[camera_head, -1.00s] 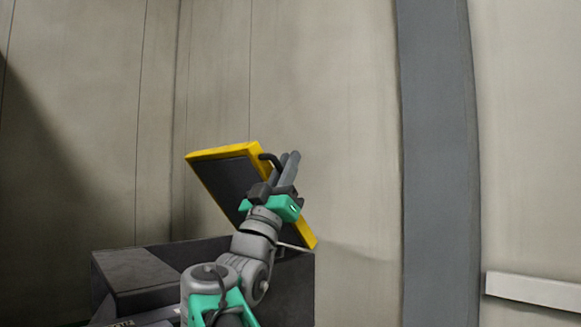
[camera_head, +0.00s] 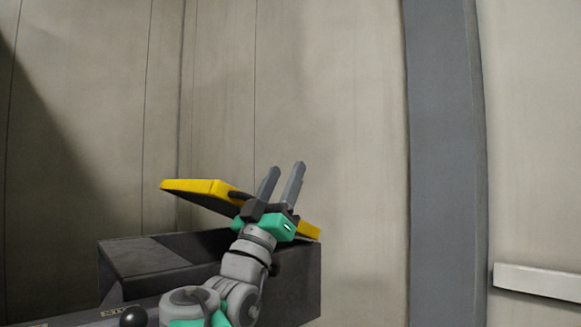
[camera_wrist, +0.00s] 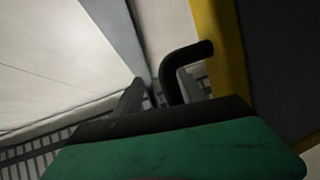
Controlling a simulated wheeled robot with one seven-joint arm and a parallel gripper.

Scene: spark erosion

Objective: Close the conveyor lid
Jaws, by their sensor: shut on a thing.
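The conveyor lid (camera_head: 196,187) is a yellow-edged panel with a dark underside. It is tilted, partly raised above the dark conveyor housing (camera_head: 160,258), its left edge higher than its right. My gripper (camera_head: 284,169) is at the lid's near side, its grey fingers pointing up past the lid. It is shut on the lid's black bent handle (camera_wrist: 180,62), which shows between the fingers in the wrist view. The lid's yellow frame (camera_wrist: 222,50) is beside the handle there. My gripper and wrist hide part of the lid in the head view.
A black knob (camera_head: 133,317) stands at the lower left in front of the housing. A pale wall is behind, with a grey vertical post (camera_head: 442,150) and a white ledge (camera_head: 540,281) at the right. The space above the lid is clear.

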